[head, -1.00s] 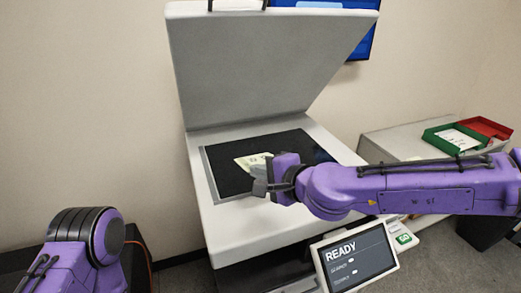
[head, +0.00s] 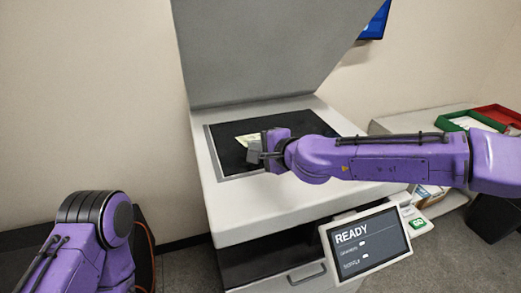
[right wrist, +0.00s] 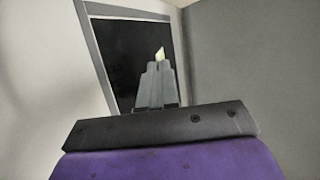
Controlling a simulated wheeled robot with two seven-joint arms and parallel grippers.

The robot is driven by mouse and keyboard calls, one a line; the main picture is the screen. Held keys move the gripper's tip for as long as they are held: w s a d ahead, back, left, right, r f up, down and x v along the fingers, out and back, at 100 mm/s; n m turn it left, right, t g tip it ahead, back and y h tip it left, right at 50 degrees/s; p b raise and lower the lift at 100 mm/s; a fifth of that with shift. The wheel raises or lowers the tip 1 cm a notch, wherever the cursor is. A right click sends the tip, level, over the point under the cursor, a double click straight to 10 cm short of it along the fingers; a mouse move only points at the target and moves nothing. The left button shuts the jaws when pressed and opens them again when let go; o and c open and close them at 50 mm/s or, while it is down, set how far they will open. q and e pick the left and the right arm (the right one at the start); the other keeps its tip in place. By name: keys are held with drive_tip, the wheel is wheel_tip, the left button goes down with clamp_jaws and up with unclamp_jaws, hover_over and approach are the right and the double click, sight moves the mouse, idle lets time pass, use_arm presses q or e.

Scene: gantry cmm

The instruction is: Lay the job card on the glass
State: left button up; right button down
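The job card (head: 247,140) is a small pale yellow-green sheet over the dark scanner glass (head: 228,158). My right gripper (head: 256,152) is over the front part of the glass, with the card's near end at its fingers. In the right wrist view the two grey fingers (right wrist: 157,85) are together, and a sliver of the card (right wrist: 160,53) sticks out past their tips. Most of the card is hidden there. I cannot tell whether it touches the glass. My left gripper is out of view; only part of my left arm shows at lower left.
The scanner lid (head: 270,50) stands open above the glass. A panel reading READY (head: 365,243) and a green GO button (head: 417,223) are at the front right. A green tray (head: 455,122) and a red tray (head: 500,115) sit on a side surface at the right.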

sight(243, 140)
drive_tip(key=shift+s+a+f+b, duration=0.1)
drive_tip(key=shift+a+f+b, duration=0.05)
drive_tip(key=shift+f+b, duration=0.5)
drive_tip(key=w+f, duration=0.1)
drive_tip(key=w+f+b, duration=0.1)
drive_tip(key=f, duration=0.1)
drive_tip(key=shift+w+a, duration=0.2)
drive_tip(key=shift+a, duration=0.1)
drive_tip(key=shift+s+r, duration=0.1)
drive_tip(key=shift+s, duration=0.05)
drive_tip(key=c, duration=1.4)
unclamp_jaws()
